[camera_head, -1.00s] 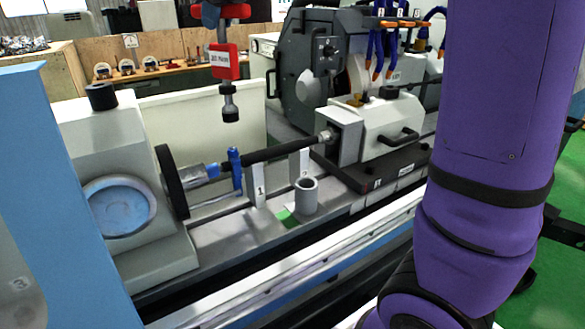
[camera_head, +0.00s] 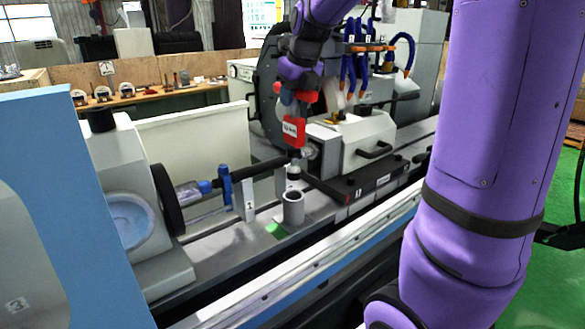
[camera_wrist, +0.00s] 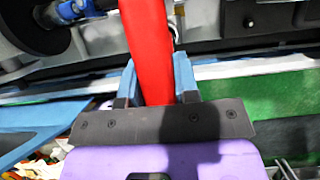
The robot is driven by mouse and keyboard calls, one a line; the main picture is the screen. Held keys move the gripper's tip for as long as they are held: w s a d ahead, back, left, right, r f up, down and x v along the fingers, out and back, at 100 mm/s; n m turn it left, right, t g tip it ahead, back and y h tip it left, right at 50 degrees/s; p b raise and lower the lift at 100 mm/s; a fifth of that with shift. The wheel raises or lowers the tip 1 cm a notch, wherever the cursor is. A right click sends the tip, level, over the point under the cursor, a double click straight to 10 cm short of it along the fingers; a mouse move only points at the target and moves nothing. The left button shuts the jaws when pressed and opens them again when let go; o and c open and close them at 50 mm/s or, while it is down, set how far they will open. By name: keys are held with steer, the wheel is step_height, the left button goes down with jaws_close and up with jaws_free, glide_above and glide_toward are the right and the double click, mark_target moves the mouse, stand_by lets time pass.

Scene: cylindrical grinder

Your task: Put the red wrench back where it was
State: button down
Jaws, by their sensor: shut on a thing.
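The red wrench (camera_head: 293,131) hangs upright below my gripper (camera_head: 294,95), with its dark and silver lower end pointing down. In the wrist view its red handle (camera_wrist: 148,45) lies between the two blue fingers of my gripper (camera_wrist: 155,78), which is shut on it. A grey hollow cylinder (camera_head: 292,209) stands on the machine bed, open at the top. In the head view the wrench's lower end shows just above the cylinder's mouth and roughly in line with it. A small gap seems to separate them; their exact depth alignment cannot be told.
A dark bar (camera_head: 255,167) runs behind the cylinder, with a blue clamp (camera_head: 225,186) on it. A white plate marked 1 (camera_head: 245,199) stands left of the cylinder. The grey tailstock block (camera_head: 365,140) is at right. A green patch (camera_head: 276,230) lies beside the cylinder.

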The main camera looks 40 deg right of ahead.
mark_target(292, 151)
step_height(292, 151, down, 14)
steer(key=shift+f, duration=0.25)
stand_by(0.3)
steer(key=shift+f, duration=0.1)
steer(key=c, duration=0.9)
jaws_free()
steer(key=shift+o, duration=0.2)
